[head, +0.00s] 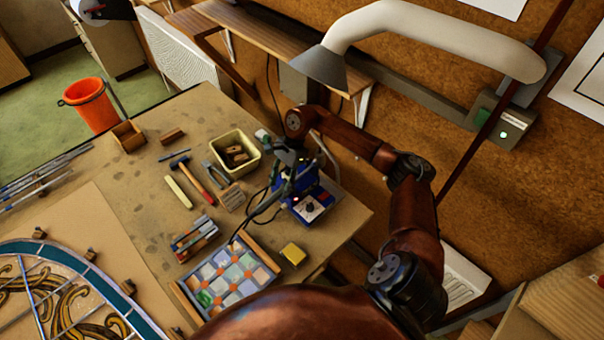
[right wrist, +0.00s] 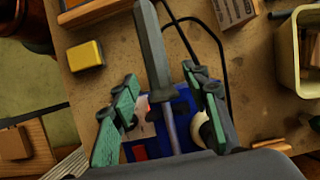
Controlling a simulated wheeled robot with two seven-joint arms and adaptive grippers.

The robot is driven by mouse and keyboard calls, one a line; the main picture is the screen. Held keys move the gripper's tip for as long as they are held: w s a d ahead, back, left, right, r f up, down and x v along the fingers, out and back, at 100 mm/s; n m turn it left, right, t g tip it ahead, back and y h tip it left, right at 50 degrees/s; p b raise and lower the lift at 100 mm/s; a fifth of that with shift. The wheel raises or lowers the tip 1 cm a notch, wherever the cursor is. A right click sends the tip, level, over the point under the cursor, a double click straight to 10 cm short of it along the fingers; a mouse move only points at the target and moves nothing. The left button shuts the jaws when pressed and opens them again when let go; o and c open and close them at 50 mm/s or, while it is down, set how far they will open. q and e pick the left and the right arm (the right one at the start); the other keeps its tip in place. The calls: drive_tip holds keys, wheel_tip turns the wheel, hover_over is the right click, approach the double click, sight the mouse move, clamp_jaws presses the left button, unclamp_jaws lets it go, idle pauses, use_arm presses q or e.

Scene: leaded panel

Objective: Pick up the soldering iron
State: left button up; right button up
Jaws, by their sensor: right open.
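The soldering iron (right wrist: 152,48) has a long dark grey handle and a thinner metal shaft, and it slants across the right wrist view. Its lower end is hidden behind my gripper body. In the head view the iron (head: 266,202) shows as a dark grey bar beside a blue soldering station (head: 311,207). My right gripper (right wrist: 160,76) is open, with one green-padded finger on each side of the iron and visible gaps between. In the head view my right gripper (head: 288,172) is above the blue station, partly lost among dark parts. My left gripper is not in view.
A cream bin (head: 250,153) with brown blocks stands behind my gripper. A yellow block (head: 293,253) and a tray of coloured glass (head: 178,288) lie in front. A red-handled hammer (head: 195,180) lies left. Black cable loops near the iron.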

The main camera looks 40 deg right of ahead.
sight(278, 191)
drive_tip(key=shift+p+x, duration=0.7)
drive_tip(key=shift+x, duration=1.5)
drive_tip(key=shift+s, duration=0.1)
drive_tip(key=shift+r, duration=0.1)
clamp_jaws()
